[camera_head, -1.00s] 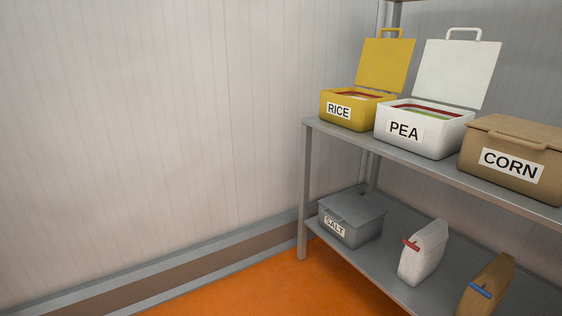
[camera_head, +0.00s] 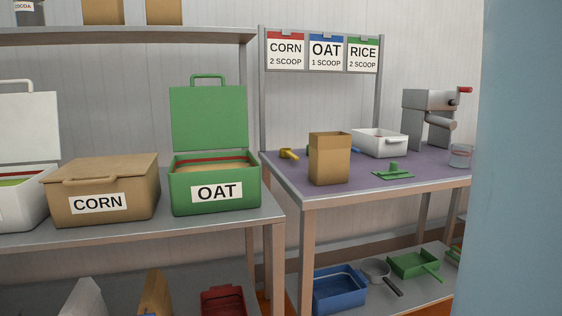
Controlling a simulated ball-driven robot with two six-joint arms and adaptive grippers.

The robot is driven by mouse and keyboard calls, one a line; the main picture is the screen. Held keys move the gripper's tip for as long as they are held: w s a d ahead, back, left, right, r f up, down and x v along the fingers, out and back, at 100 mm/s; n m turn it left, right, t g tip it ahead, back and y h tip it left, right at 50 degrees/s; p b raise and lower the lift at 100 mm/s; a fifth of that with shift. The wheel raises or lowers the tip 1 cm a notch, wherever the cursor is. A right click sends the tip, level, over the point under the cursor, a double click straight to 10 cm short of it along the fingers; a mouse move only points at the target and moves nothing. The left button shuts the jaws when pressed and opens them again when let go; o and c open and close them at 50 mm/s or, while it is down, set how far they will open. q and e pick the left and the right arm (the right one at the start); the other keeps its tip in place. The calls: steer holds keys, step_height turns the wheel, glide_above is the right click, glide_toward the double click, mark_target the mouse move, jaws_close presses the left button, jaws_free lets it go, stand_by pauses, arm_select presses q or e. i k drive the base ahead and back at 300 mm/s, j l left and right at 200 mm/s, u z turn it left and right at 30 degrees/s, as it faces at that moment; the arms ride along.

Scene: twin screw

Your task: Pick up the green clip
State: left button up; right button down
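A small flat green piece with an upright nub (camera_head: 393,173) lies on the purple table top (camera_head: 285,170), near its front edge. It looks like the green clip, but it is too small to be sure. An open brown paper bag (camera_head: 330,160) stands to its left. A bit of another green thing (camera_head: 308,149) shows just behind the bag, mostly hidden. Neither of my grippers is in view.
A white tub (camera_head: 379,142), a yellow scoop (camera_head: 289,153), a grey mill (camera_head: 430,118) and a clear cup (camera_head: 461,156) are on the table. The green OAT box (camera_head: 215,190) stands open on the left shelf. A pale blue surface (camera_head: 520,160) blocks the right side.

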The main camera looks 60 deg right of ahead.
mark_target(393, 173)
steer(key=l+z, duration=0.1)
steer(key=z, duration=2.05)
